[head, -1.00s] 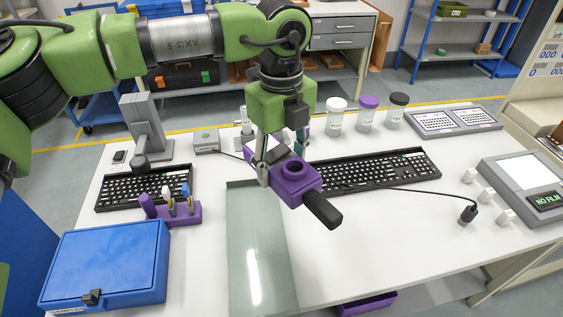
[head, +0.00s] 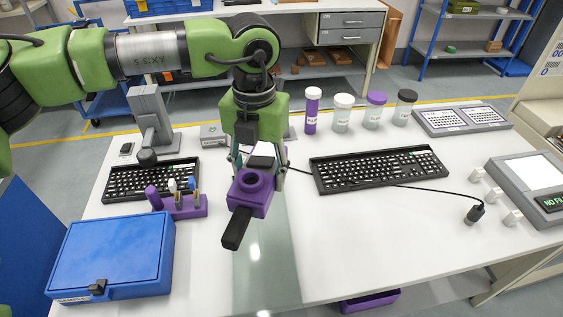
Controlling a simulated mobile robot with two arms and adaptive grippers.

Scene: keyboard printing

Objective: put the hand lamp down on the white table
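The hand lamp is a purple block with a round opening and a black handle (head: 251,192). My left gripper (head: 258,165) is shut on it from above, and the handle points down and to the left in the head view. The lamp hangs over the grey-green glass sheet on the white table (head: 370,243); I cannot tell how high it is above it. Part of the gripper's fingers is hidden behind the lamp. My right gripper is not in view.
A black keyboard (head: 378,168) lies right of the lamp, its cable ending in a plug (head: 474,213). A blue case (head: 112,257), a purple holder (head: 186,206) and another keyboard (head: 152,180) stand left. Bottles (head: 342,113) line the back. The table's front right is clear.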

